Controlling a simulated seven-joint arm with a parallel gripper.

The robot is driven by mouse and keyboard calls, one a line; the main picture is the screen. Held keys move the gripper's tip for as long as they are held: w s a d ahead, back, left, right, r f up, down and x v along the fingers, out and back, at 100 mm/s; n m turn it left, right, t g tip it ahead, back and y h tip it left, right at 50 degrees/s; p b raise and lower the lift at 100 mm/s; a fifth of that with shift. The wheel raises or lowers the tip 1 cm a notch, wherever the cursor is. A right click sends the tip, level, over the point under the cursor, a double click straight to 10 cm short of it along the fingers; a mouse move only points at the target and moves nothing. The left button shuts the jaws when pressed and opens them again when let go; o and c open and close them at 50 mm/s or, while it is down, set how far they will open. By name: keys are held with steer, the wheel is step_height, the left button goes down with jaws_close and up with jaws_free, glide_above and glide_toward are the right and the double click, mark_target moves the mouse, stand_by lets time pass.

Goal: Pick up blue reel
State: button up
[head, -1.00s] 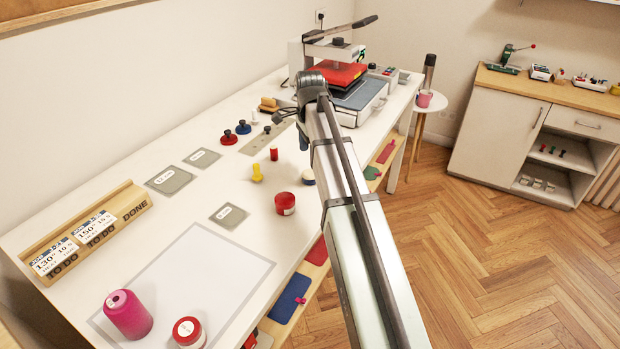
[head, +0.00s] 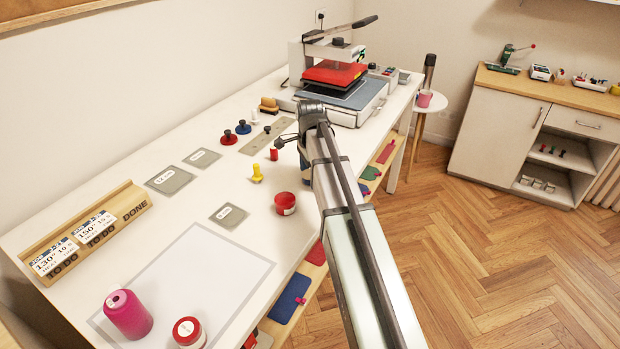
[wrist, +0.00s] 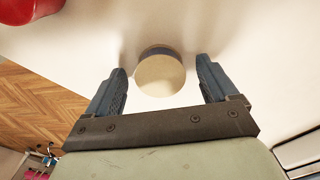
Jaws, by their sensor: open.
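The blue reel (wrist: 160,76) stands on the white table in the wrist view. Its round cream top faces my camera, and a blue band shows along its far edge. My gripper (wrist: 162,67) is open, with one blue finger to the left of the reel and one to the right. A gap shows on both sides, and I cannot tell how far down the fingers reach. In the head view my gripper (head: 305,170) is low at the table's front edge, and with my arm it mostly hides the reel.
A red reel (head: 285,203) stands close by to the left; its edge shows in the wrist view (wrist: 25,8). A yellow piece (head: 257,173) and a small red piece (head: 273,154) are nearby. A heat press (head: 345,85) stands at the back.

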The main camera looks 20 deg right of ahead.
steer(key=c, duration=1.2)
steer(key=shift+o, duration=0.2)
steer(key=shift+r, duration=0.15)
